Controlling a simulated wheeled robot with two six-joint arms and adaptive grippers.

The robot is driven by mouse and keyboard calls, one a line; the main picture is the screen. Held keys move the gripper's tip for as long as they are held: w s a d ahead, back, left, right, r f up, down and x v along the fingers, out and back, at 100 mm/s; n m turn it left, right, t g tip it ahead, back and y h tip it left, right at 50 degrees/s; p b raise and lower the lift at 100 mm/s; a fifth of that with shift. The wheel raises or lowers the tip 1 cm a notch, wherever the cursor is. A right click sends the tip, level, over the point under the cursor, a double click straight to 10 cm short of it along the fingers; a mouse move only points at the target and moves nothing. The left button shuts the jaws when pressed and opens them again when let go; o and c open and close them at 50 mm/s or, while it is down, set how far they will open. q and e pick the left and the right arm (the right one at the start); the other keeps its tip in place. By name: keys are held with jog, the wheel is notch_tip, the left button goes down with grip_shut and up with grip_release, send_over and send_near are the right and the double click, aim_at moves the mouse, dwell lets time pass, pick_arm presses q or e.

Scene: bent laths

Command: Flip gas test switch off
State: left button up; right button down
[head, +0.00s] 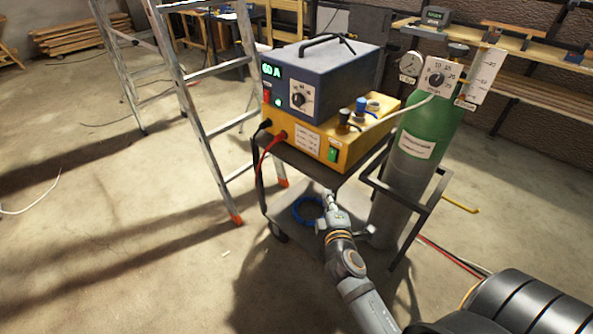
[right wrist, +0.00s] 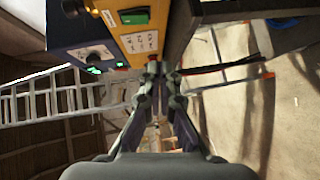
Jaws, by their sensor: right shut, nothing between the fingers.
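The yellow unit (head: 308,142) sits on the cart under a dark blue welder box (head: 322,75). A green rocker switch (head: 333,154), likely the gas test switch, is at the right of its front face, beside a white label (head: 307,140). I cannot tell which way the rocker is tipped. The switch also shows at the top of the right wrist view (right wrist: 133,17). My right gripper (head: 329,194) is below the switch in the head view, apart from it. Its fingers (right wrist: 154,68) are shut and empty. My left gripper is not in view.
A green gas cylinder (head: 425,134) with gauges stands right of the unit. Black and red cables (head: 267,150) hang at its left front corner. A stepladder (head: 205,130) stands to the left. A blue hose coil (head: 307,209) lies on the cart's lower shelf (head: 285,212).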

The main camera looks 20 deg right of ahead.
jog(key=r, duration=0.2)
jog(key=shift+w+a+r, duration=0.15)
jog(key=shift+a+r, duration=0.1)
jog(key=shift+r, duration=0.05)
send_near(328, 157)
jog(key=w+a, duration=0.2)
jog(key=w, duration=0.2)
jog(key=d, duration=0.1)
jog(key=w+d, duration=0.1)
jog(key=d+f, duration=0.1)
jog(key=d, duration=0.1)
jog(key=shift+w, duration=0.2)
jog(key=shift+f, duration=0.1)
